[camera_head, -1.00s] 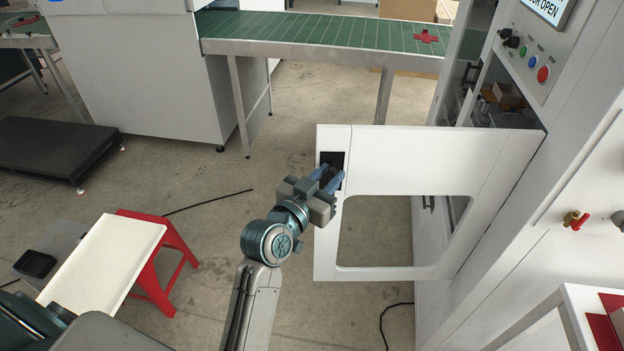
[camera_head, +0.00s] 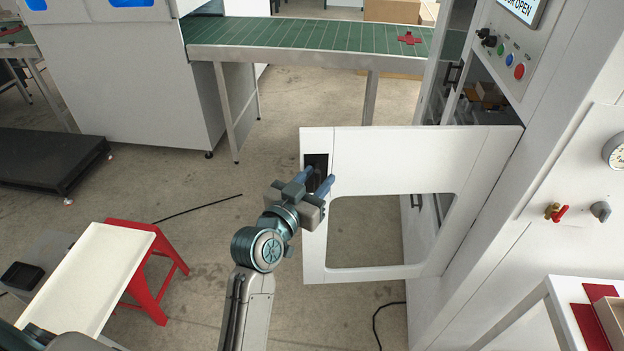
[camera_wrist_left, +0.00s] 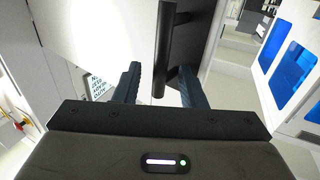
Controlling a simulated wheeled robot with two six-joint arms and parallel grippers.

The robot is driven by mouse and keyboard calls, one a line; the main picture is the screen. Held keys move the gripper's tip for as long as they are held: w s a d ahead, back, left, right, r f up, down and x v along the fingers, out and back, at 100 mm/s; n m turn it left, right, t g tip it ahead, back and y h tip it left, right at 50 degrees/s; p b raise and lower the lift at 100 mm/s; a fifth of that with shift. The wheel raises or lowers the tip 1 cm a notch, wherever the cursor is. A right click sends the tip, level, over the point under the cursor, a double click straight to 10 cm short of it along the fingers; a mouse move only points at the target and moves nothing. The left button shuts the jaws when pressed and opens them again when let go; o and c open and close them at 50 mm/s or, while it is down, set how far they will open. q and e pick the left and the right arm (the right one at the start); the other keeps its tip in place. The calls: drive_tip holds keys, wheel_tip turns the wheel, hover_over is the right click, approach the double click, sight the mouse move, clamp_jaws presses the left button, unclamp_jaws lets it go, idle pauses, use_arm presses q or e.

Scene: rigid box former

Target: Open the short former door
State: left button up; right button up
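The short former door (camera_head: 420,150) is a white panel with a window cut-out, standing swung out from the machine on the right. Its black handle recess (camera_head: 316,160) is at the upper left, near the free edge. My left gripper (camera_head: 316,181) is at this handle, its two blue fingers apart. In the left wrist view the dark handle bar (camera_wrist_left: 164,50) stands upright between the open fingers (camera_wrist_left: 160,84), with gaps on both sides. My right gripper is not in view.
The machine's panel with buttons (camera_head: 510,60) is at the upper right. A green conveyor (camera_head: 300,33) runs behind the door. A red step stool with a white top (camera_head: 95,270) stands at lower left. Open floor lies left of the door.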

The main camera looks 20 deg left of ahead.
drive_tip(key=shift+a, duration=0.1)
